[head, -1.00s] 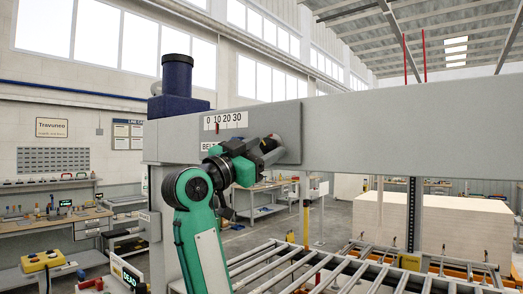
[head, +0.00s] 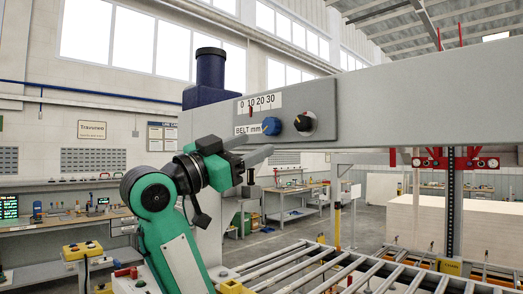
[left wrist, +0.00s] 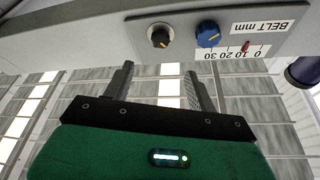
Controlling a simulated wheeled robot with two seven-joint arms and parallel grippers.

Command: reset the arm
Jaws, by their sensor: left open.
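My left arm comes in from the left in the head view, and its green-and-black left gripper (head: 262,150) is open and empty. It is in front of the grey beam, just below and left of the blue knob (head: 272,126). The black knob (head: 304,122) is to the right of the blue one. The "BELT mm" scale (head: 259,104) has a red pointer near 10. In the left wrist view the spread fingers (left wrist: 160,80) have nothing between them, with the blue knob (left wrist: 208,36) and black knob (left wrist: 160,36) beyond, apart from the fingers. My right gripper is out of view.
The grey beam (head: 400,100) crosses the view above a roller conveyor (head: 330,270). A red fixture (head: 455,162) hangs under the beam at right, before a pale stack of boards (head: 400,222). Workbenches (head: 60,225) line the left wall.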

